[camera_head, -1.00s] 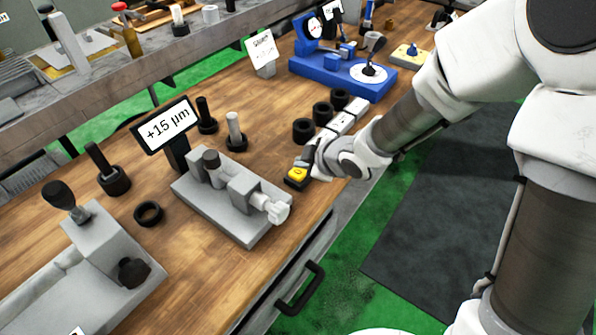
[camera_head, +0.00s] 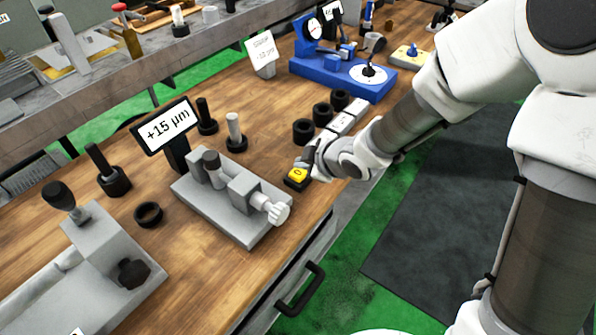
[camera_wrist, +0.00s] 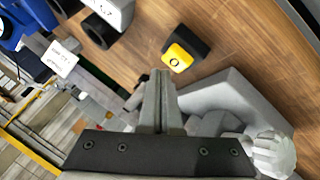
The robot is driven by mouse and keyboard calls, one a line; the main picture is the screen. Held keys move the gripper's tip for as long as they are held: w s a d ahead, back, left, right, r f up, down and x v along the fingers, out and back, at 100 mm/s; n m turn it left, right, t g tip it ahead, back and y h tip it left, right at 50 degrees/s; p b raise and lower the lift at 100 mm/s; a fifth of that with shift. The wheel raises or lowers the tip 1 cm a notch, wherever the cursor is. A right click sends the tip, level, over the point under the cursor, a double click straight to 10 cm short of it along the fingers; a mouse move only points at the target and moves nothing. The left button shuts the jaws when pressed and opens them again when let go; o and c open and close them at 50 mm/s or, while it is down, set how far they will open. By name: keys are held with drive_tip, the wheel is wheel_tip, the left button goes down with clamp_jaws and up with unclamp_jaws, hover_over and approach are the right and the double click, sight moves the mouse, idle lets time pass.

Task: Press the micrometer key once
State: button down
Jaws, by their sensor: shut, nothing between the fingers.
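The micrometer key is a yellow button (camera_head: 298,175) with a dark ring mark on a black base, on the wooden bench near its front edge. It also shows in the wrist view (camera_wrist: 178,57), uncovered, just beyond my fingertips. My gripper (camera_head: 307,158) is shut and empty, beside and slightly behind the key in the head view. In the wrist view, my fingertips (camera_wrist: 160,76) appear apart from the key, though the exact height gap is unclear. The grey micrometer fixture (camera_head: 228,198) stands to the left of the key, and its display (camera_head: 168,127) reads +15 µm.
A blue gauge stand (camera_head: 340,78) is farther back. A grey headstock-like device (camera_head: 100,250) is at front left. Bare bench lies between the fixture and the key.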

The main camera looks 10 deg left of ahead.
sight(302, 175)
idle(0.6)
drive_tip(key=shift+f+b, duration=0.45)
drive_tip(key=shift+f+b, duration=0.5)
drive_tip(key=shift+b, duration=0.05)
idle(0.5)
idle(0.3)
drive_tip(key=shift+r+p, duration=0.95)
drive_tip(key=shift+r, duration=0.1)
wheel_tip(302, 175, up, 5)
drive_tip(key=p, duration=0.4)
drive_tip(key=shift+p, duration=0.4)
